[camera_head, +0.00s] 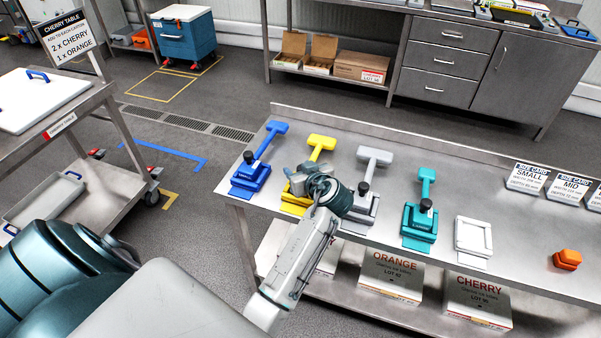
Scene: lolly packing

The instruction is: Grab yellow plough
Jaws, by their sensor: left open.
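The yellow plough (319,147) lies on the steel table, second from the left in a row of similar tools. Its handle points away from me, and its wider lower part is partly hidden behind my left gripper. My left gripper (306,174) is over the lower part of the yellow plough and is open. I cannot tell whether it touches the plough. My right gripper is not in view.
A blue plough (250,176) lies close on the left, and a grey one (374,156) close on the right. A teal one (420,220), a white tray (473,237) and an orange block (567,259) lie farther right. A raised lip (400,138) runs along the table's back.

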